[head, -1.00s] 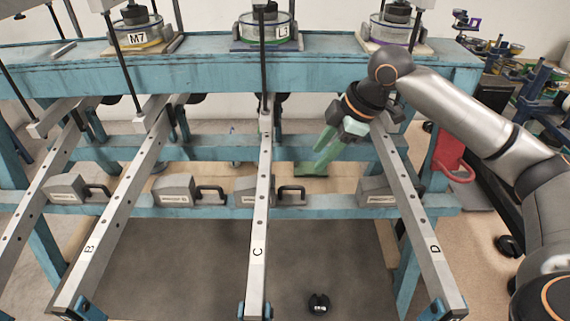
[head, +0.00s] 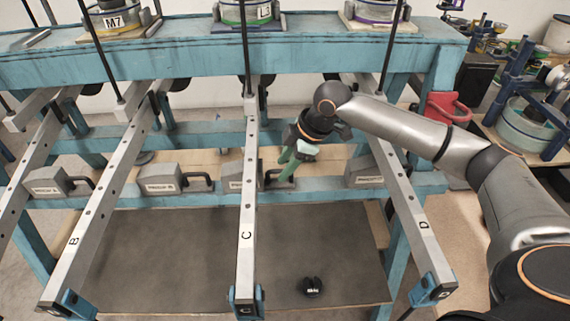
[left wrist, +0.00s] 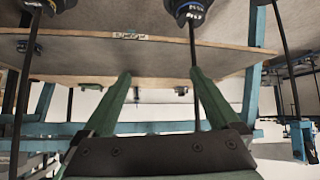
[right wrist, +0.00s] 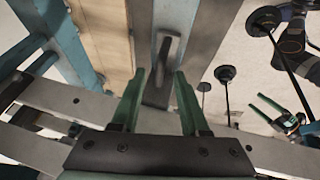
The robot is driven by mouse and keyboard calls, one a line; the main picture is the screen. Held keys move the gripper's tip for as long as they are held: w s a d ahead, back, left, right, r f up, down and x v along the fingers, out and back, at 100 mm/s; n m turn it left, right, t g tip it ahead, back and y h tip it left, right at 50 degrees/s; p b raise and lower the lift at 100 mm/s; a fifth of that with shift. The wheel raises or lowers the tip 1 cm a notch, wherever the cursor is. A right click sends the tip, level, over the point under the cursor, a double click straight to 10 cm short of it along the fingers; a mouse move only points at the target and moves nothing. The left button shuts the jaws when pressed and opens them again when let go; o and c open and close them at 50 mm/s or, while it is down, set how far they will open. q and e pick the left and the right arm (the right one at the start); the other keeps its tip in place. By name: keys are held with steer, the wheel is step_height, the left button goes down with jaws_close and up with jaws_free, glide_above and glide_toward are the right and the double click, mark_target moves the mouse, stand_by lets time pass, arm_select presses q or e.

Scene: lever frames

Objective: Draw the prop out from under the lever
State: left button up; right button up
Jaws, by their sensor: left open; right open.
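Grey prop blocks with black handles sit on the blue rail under the levers. The prop under lever C (head: 245,235) is the grey block (head: 231,178), partly hidden by the lever; its dark handle (head: 271,175) sticks out to the right. My right gripper (head: 285,168) is open, with its green fingers at that handle. In the right wrist view a dark handle (right wrist: 165,58) on a grey block shows ahead, between the open fingertips (right wrist: 159,72); I cannot tell whether they touch it. My left gripper (left wrist: 160,74) is open and empty, and is outside the head view.
Lever B (head: 75,235) and lever D (head: 410,210) run either side of lever C. Other props stand at the left (head: 160,178) and right (head: 362,170). A small black object (head: 312,287) lies on the grey board below. A red piece (head: 447,108) hangs at the frame's right end.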

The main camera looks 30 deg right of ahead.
steer(key=shift+c, duration=0.3)
jaws_close()
stand_by(1.1)
